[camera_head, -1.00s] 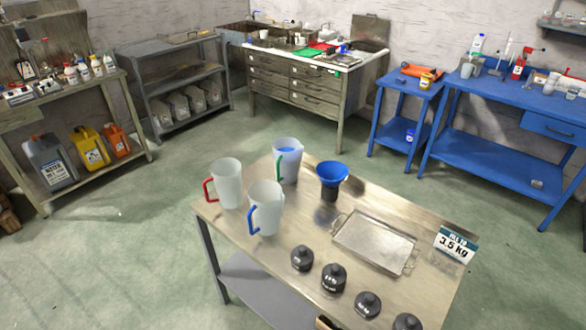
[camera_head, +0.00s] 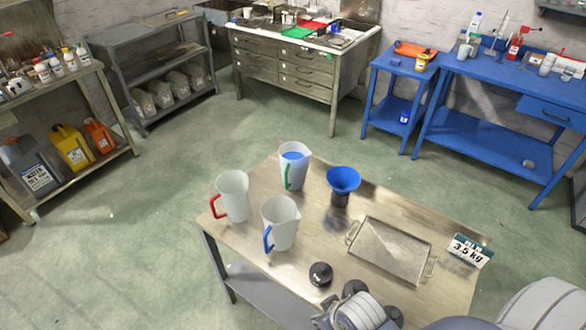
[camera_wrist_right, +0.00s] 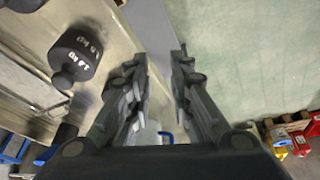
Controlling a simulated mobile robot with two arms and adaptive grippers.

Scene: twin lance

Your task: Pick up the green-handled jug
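The green-handled jug (camera_head: 294,168) stands upright at the back of the metal-topped table (camera_head: 330,232), with blue showing inside. Its green handle (camera_head: 287,174) faces left and toward me. A red-handled jug (camera_head: 234,196) stands to its left, and a blue-handled jug (camera_head: 281,224) stands in front of it. My right arm (camera_head: 362,312) reaches over the table's front edge, well in front of the jugs. In the right wrist view my right gripper (camera_wrist_right: 160,58) is open, its fingers apart and nothing held between them. My left gripper is not in view.
A blue funnel (camera_head: 343,180) stands right of the green-handled jug. A metal tray (camera_head: 390,250) and a 3.5 kg sign (camera_head: 468,251) are farther right. A black weight (camera_head: 320,274) sits near my right arm; one also shows in the wrist view (camera_wrist_right: 76,56).

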